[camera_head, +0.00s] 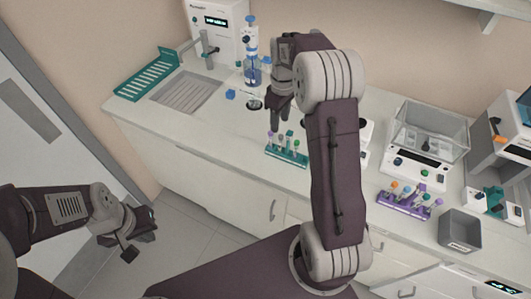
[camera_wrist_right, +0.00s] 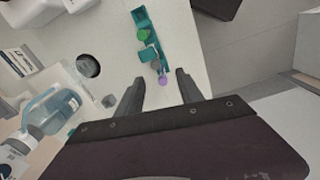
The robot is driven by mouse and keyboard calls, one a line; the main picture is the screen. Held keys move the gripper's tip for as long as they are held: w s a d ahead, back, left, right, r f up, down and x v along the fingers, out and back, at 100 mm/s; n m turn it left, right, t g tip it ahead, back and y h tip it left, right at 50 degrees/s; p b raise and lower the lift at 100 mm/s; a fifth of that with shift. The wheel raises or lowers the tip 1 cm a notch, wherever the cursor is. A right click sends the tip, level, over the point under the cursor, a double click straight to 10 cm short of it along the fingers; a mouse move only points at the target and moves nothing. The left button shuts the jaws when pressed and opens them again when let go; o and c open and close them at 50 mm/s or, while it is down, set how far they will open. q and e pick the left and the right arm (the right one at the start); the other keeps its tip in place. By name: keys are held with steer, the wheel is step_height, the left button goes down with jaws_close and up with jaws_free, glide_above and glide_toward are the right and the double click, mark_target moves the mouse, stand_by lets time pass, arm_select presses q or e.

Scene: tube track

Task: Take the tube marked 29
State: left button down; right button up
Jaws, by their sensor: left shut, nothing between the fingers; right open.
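A teal rack (camera_head: 283,157) stands on the counter in the middle of the head view and holds several capped tubes; it also shows in the right wrist view (camera_wrist_right: 139,17). My right gripper (camera_head: 279,121) is open above the counter, just behind this rack. In the right wrist view my right gripper (camera_wrist_right: 158,77) has a purple-capped tube (camera_wrist_right: 164,101) showing between its fingers, with a green cap (camera_wrist_right: 143,35) and a teal cap farther off. I cannot tell whether the fingers reach the tube. No number is legible. My left gripper (camera_head: 131,243) is shut and empty, low over the floor.
A purple rack (camera_head: 405,208) with several tubes stands at the right, next to a grey bin (camera_head: 460,229). A balance (camera_head: 425,140) stands behind it.

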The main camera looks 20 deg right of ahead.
mark_target(281, 135)
steer(key=shift+w+d+f+g, duration=0.2)
steer(key=shift+d+f, duration=0.2)
steer(key=shift+f, duration=0.2)
steer(key=shift+w+d+f+g, duration=0.1)
steer(key=shift+w+d+f, duration=0.1)
steer(key=shift+d+f, duration=0.3)
steer(key=shift+s+a+f+p, duration=0.1)
steer(key=shift+s+f+p, duration=0.1)
steer(key=shift+f, duration=0.35)
steer(key=shift+s+a+f+p, duration=0.1)
steer(key=shift+f+p, duration=0.05)
steer(key=shift+f, duration=0.4)
steer(key=shift+s+f, duration=0.1)
steer(key=shift+f, duration=0.25)
steer(key=f, duration=0.2)
steer(key=f+p, duration=0.1)
steer(key=f, duration=0.2)
steer(key=shift+w+a+f, duration=0.15)
steer(key=shift+w+a, duration=0.05)
arm_select(q)
steer(key=shift+w+d+r, duration=0.2)
steer(key=shift+w+r, duration=0.4)
steer(key=shift+r, duration=0.35)
arm_select(e)
jaws_close()
